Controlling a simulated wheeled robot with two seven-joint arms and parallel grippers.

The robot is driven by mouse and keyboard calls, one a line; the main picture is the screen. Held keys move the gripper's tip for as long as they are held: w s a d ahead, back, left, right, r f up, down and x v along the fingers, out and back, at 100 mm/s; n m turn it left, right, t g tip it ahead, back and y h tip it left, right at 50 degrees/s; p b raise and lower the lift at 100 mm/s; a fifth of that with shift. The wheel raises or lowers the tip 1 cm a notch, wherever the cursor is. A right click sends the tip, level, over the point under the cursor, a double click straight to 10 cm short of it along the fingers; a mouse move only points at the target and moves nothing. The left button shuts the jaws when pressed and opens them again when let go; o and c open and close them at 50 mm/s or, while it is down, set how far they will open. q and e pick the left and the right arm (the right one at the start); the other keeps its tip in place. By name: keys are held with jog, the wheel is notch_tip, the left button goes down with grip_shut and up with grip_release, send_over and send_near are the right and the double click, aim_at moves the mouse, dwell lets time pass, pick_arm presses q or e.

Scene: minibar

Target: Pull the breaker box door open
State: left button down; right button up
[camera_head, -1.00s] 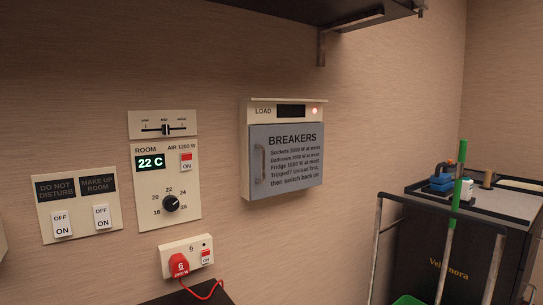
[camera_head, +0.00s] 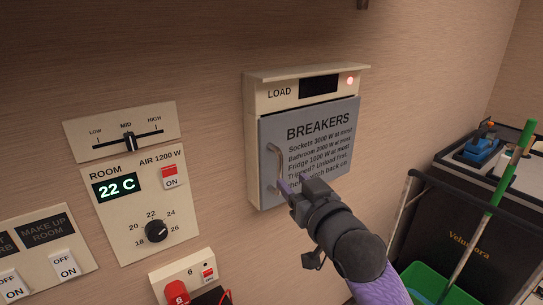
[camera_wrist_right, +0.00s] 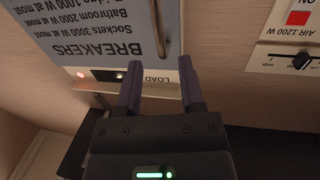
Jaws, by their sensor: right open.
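The breaker box (camera_head: 262,100) is on the wall, and its grey door (camera_head: 310,125) looks shut flat against it. A vertical bar handle (camera_head: 273,168) is on the door's left side. My right gripper (camera_head: 291,187) is open and empty in front of the door, just right of the handle's lower end. In the right wrist view, the handle (camera_wrist_right: 157,28) lines up with the gap between the open fingers (camera_wrist_right: 160,72). I cannot tell how far the fingertips are from it. My arm hides the door's lower part. My left gripper is not in view.
A cleaning cart (camera_head: 455,225) with a green bucket (camera_head: 432,281) stands at the right.

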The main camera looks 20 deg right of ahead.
aim_at(281, 170)
jog(key=w, duration=0.4)
jog(key=w+a, duration=0.1)
jog(key=w, duration=0.1)
jog(key=shift+w+f+b, duration=0.15)
jog(key=shift+w+b, duration=0.15)
jog(key=shift+w, duration=0.05)
grip_shut()
dwell(1.0)
